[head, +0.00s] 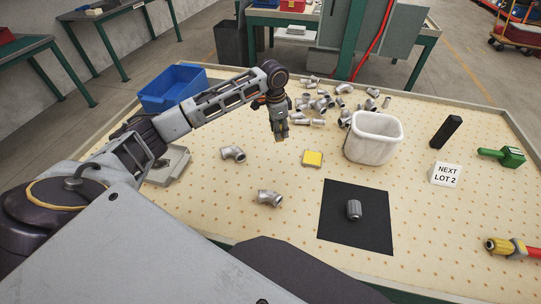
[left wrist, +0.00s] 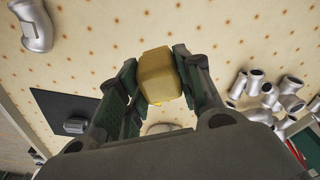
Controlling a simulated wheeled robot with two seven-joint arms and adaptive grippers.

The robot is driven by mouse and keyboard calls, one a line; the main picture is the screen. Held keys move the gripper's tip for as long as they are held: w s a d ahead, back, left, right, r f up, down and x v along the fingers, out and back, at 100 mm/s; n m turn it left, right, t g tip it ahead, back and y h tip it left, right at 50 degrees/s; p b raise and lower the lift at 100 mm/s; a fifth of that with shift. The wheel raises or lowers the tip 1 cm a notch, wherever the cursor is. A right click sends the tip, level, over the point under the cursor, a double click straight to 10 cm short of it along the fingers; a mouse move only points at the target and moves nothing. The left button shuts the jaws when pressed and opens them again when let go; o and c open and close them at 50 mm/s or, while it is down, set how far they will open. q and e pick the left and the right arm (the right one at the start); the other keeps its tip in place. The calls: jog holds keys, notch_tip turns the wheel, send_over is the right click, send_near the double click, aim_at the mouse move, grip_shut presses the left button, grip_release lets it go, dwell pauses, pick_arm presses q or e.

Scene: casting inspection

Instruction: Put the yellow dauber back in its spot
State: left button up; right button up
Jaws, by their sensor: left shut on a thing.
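My left gripper (head: 279,135) is shut on a small block-shaped thing, which I take to be the yellow dauber. In the left wrist view the dauber (left wrist: 160,75) shows as a dull tan-yellow block between the two fingers (left wrist: 163,84). In the head view the gripper points down above the table, and its fingers hide most of the dauber. My right gripper is not in view.
A white bin (head: 373,140) stands right of the pad, with several metal fittings (head: 325,103) behind it. Two elbows (head: 233,153) (head: 268,197) lie in front. A blue bin (head: 172,87) stands at the back left.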

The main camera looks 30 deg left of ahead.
pick_arm(q)
jog(key=shift+s+a+m, duration=0.1)
jog(key=shift+a+m, duration=0.1)
jog(key=shift+m, duration=0.6)
jog(key=shift+d+m, duration=0.25)
jog(key=shift+m, duration=0.75)
jog(key=shift+m+g, duration=0.3)
jog(key=shift+m, duration=0.9)
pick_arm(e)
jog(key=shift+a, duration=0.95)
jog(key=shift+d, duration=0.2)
